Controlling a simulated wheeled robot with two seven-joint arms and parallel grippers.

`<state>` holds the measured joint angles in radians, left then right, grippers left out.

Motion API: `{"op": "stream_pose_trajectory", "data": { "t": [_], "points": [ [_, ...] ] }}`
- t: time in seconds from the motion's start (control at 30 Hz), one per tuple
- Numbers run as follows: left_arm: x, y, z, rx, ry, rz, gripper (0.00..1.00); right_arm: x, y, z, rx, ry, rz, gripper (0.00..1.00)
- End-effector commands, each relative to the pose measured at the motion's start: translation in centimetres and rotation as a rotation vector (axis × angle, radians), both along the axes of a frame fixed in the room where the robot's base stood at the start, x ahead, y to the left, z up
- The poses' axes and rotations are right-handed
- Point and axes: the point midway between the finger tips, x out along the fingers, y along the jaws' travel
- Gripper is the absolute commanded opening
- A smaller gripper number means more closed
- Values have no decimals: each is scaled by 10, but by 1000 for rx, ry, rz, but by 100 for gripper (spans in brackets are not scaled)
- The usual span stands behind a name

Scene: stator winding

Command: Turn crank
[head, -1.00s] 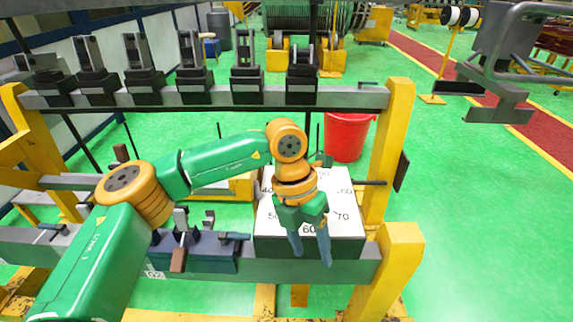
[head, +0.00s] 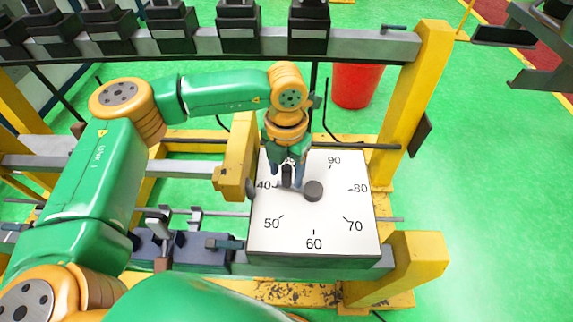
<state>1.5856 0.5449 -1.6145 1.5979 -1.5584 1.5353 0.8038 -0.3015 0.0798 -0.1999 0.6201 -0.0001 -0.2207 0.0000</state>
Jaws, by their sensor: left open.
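The dial box (head: 345,222) has a white top with numbers from 40 to 90 printed in a ring. A dark round knob (head: 313,190) stands near the middle of this face. A dark upright piece, which looks like the crank's handle (head: 287,176), stands to the left of the knob, near the 40. My left gripper (head: 286,184) is open and points down over the dial. Its fingers are on either side of the dark handle; I cannot tell whether they touch it. The link between handle and knob is not clear. My right gripper is not in view.
A yellow block (head: 236,155) stands close at the dial's left. A grey rail (head: 365,45) with several black clamps crosses behind, on yellow posts (head: 428,90). A red bucket (head: 358,85) is on the green floor beyond. A blue-grey fixture (head: 185,248) sits left of the dial.

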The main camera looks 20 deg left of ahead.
Motion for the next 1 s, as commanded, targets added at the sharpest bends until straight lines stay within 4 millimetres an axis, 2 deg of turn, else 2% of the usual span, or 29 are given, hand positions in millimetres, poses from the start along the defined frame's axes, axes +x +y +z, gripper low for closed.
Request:
{"op": "stream_pose_trajectory", "data": {
  "t": [0.03, 0.17, 0.37, 0.5, 0.6, 1.0],
  "points": [
    [0, 0, -4, 2, 3, 1, 60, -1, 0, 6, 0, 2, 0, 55],
    [0, 0, -15, 1, -1, 0, 60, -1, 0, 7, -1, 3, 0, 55],
    [0, 0, -17, 0, -1, 0, 60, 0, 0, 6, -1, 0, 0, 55],
    [0, 0, -17, 0, -1, 0, 22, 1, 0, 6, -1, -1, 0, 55],
    [0, 0, -17, 0, -1, 0, 0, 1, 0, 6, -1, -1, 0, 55],
    [0, 0, -16, 0, -1, 0, 0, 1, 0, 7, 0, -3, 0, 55]
  ]
}}
